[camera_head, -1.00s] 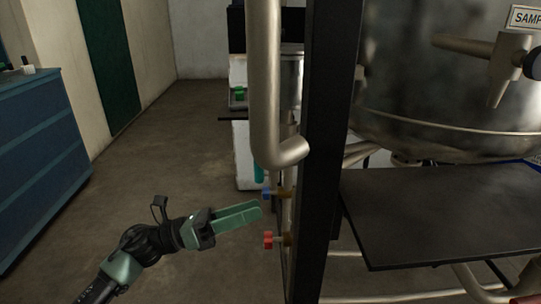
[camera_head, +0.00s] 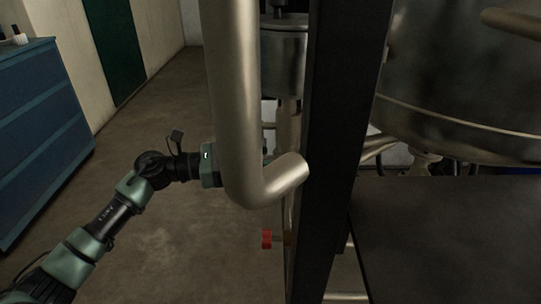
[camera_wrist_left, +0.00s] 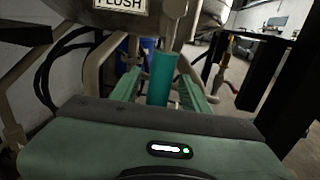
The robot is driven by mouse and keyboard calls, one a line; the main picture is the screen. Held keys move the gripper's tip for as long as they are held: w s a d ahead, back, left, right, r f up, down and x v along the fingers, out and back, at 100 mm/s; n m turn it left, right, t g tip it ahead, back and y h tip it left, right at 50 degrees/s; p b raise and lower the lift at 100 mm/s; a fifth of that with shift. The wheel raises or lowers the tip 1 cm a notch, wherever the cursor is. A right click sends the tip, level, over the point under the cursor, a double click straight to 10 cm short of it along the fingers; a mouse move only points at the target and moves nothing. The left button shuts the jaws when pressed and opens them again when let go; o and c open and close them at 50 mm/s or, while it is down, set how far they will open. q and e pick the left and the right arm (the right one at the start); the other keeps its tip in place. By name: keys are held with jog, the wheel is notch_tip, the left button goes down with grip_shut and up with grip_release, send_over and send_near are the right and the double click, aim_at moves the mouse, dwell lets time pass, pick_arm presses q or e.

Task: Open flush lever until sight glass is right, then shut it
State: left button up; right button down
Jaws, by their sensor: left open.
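In the left wrist view a FLUSH label (camera_wrist_left: 121,4) sits at the top. Below it a teal upright cylinder (camera_wrist_left: 161,68), which looks like the flush lever's grip, stands between the green fingers of my open left gripper (camera_wrist_left: 162,84). I cannot tell whether either finger touches it. In the head view the left gripper's body (camera_head: 208,166) shows left of the thick bent pipe, which hides most of its fingers and the teal grip. My right gripper is not in view.
The thick bent pipe (camera_head: 232,110) and a black post (camera_head: 338,130) stand close by the left gripper. A red valve handle (camera_head: 266,239) is below. A dark shelf (camera_head: 450,235) and steel vessel (camera_head: 470,70) are right. Floor at left is open before the blue cabinet (camera_head: 45,120).

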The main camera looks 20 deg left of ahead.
pick_arm(q)
jog(key=shift+x, duration=1.5)
grip_shut()
